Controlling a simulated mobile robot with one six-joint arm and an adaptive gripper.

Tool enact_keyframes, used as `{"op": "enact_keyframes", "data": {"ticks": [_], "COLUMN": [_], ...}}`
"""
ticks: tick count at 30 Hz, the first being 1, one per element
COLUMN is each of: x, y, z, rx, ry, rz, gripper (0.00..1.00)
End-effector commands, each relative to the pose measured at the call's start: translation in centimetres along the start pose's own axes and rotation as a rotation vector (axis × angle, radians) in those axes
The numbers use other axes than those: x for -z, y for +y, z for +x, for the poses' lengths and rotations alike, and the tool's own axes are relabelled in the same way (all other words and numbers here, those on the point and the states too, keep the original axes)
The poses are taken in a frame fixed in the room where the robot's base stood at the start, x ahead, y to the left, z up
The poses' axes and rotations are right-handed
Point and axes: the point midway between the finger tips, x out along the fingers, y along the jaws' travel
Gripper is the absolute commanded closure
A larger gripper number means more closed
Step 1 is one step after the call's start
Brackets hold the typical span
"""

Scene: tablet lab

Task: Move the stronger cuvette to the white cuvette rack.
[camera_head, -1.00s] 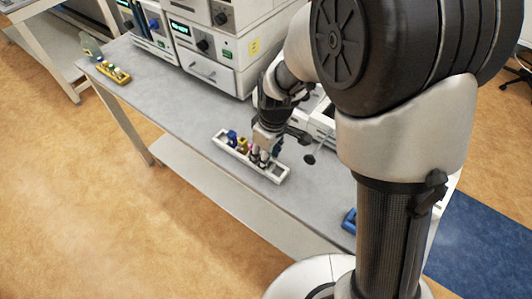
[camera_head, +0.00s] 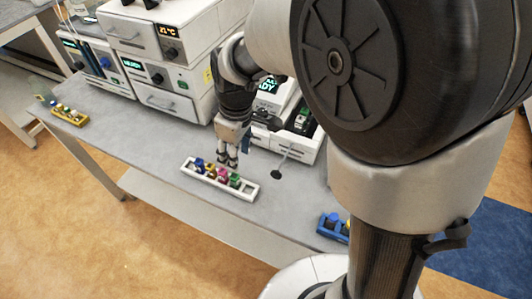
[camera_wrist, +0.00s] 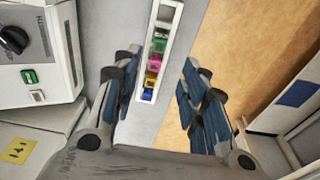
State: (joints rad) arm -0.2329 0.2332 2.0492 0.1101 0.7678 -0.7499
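The white cuvette rack (camera_head: 248,193) lies on the grey bench near its front edge. In it stand a blue cuvette (camera_head: 199,163), a yellow cuvette (camera_head: 211,169), a pink cuvette (camera_head: 222,175) and a green cuvette (camera_head: 235,180). The right end of the rack looks empty. My gripper (camera_head: 228,160) is just above and behind the rack, pointing down. In the wrist view my gripper (camera_wrist: 158,68) has its fingers wide apart with nothing held, and the white rack (camera_wrist: 166,13) shows between them. I cannot tell which cuvette is stronger.
A yellow rack (camera_head: 75,119) with several cuvettes is at the bench's far left. A blue rack (camera_head: 330,233) with cuvettes is at the right front. White instruments (camera_head: 180,95) with lit displays line the back. An open instrument (camera_head: 302,118) stands right of my gripper. Clear bench lies left of the white rack.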

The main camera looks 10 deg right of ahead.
Motion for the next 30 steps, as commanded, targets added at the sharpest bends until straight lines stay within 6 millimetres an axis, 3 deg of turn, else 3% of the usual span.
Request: {"op": "enact_keyframes", "data": {"ticks": [5,10,15,22,30], "x": [-1.7,-6.6,-12.4,-17.7,-19.1], "y": [-0.1,-1.5,-4.0,-6.9,-7.7], "z": [-2.8,-8.5,-12.4,-13.8,-13.9], "rx": [-0.031,-0.099,-0.167,-0.226,-0.242], "ry": [0.025,0.088,0.162,0.242,0.267], "rz": [0.082,0.306,0.560,0.810,0.885], "gripper": [0.60,0.60,0.60,0.60,0.60]}}
